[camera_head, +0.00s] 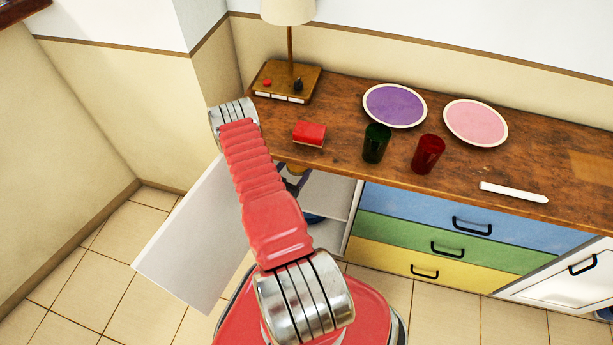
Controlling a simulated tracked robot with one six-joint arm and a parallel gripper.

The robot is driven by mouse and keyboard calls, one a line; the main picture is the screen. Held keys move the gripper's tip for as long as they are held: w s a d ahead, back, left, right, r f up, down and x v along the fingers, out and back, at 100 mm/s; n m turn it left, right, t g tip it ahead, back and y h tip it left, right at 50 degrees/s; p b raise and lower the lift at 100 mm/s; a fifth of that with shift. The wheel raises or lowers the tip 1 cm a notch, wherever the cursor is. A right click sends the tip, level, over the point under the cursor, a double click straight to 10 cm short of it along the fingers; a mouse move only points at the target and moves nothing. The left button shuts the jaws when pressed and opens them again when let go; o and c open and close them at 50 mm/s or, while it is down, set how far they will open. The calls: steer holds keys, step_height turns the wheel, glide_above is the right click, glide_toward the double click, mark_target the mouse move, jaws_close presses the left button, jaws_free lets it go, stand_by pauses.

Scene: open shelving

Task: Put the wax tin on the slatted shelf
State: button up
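I cannot make out the wax tin or a slatted shelf for certain in the head view. My red arm rises from the base and bends over near the counter's left end, and its far end drops out of sight behind the arm. Dark parts that look like my gripper (292,183) show just right of the arm, at the opening of the cupboard (340,190) under the counter. The fingers are mostly hidden, so their state and any held thing cannot be told. A small brownish-gold thing shows just above those dark parts, too hidden to name.
The white cupboard door (190,240) stands open. A blue thing (314,219) lies low inside. On the wooden counter (345,165) are a red block (309,132), a lamp (288,84), a green cup (376,144), a red cup (428,154), purple plate (394,106) and pink plate (475,122).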

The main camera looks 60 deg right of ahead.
glide_above(296, 182)
steer(key=a, duration=0.1)
steer(key=shift+s+a+f, duration=0.1)
steer(key=shift+s+f, duration=0.1)
steer(key=shift+f, duration=1.25)
steer(key=shift+s+f, duration=0.2)
steer(key=shift+f, duration=1.2)
steer(key=shift+f, duration=2.1)
steer(key=o, duration=1.3)
steer(key=shift+f, duration=0.1)
steer(key=shift+a, duration=0.1)
steer(key=shift+w+a+r, duration=0.1)
steer(key=shift+a+r, duration=0.25)
steer(key=shift+a, duration=1.6)
steer(key=shift+w+a+r, duration=0.1)
steer(key=shift+a+r, duration=0.2)
steer(key=shift+a, duration=1.65)
steer(key=shift+a+r, duration=0.35)
steer(key=shift+a, duration=1.6)
